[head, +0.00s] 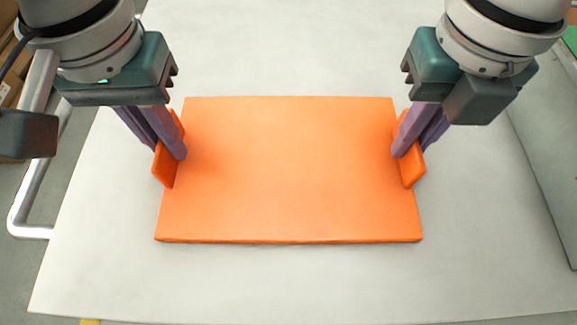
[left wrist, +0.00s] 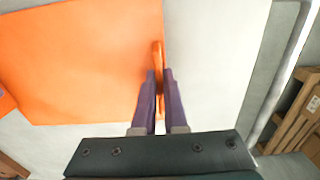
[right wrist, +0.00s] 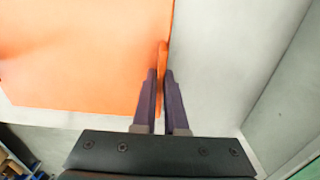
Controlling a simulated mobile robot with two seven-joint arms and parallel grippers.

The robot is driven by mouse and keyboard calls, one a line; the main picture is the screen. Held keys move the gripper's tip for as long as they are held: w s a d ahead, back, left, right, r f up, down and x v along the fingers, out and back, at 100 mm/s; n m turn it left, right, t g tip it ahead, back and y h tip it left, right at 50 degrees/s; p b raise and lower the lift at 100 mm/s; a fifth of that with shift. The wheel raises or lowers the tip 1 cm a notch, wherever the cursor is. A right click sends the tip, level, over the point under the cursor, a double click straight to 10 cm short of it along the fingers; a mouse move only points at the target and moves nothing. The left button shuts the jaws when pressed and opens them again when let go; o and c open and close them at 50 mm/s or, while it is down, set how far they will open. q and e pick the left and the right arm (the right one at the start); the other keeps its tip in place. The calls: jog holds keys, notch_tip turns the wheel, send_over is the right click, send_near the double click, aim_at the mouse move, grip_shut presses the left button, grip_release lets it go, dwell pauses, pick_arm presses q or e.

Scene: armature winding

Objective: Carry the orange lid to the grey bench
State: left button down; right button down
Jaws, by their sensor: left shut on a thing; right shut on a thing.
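The orange lid (head: 290,175) is a flat rectangular board with an upright tab at each short end. It lies level over a pale grey surface (head: 290,280); I cannot tell whether it touches it. My left gripper (head: 170,155) is shut on the lid's left tab, and my right gripper (head: 408,152) is shut on the right tab. In the left wrist view the purple fingers (left wrist: 160,85) pinch the tab. In the right wrist view the fingers (right wrist: 162,85) do the same, with the lid (right wrist: 80,60) to the left.
A metal rail (head: 35,175) runs along the left side of the pale surface. A grey panel (head: 545,170) stands at the right. A wooden pallet or crate (left wrist: 295,115) shows in the left wrist view. The surface in front of the lid is clear.

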pick_arm(q)
jog(key=c, duration=1.3)
grip_release()
pick_arm(e)
jog(key=c, duration=1.3)
grip_release()
jog(key=shift+f, duration=0.1)
pick_arm(q)
jog(key=o, duration=0.3)
pick_arm(e)
jog(key=o, duration=0.3)
pick_arm(q)
jog(key=shift+o, duration=0.2)
pick_arm(e)
jog(key=shift+o, duration=0.2)
jog(key=shift+r, duration=0.2)
pick_arm(q)
notch_tip(320, 180, up, 12)
pick_arm(e)
notch_tip(320, 180, up, 12)
jog(key=shift+f, duration=0.15)
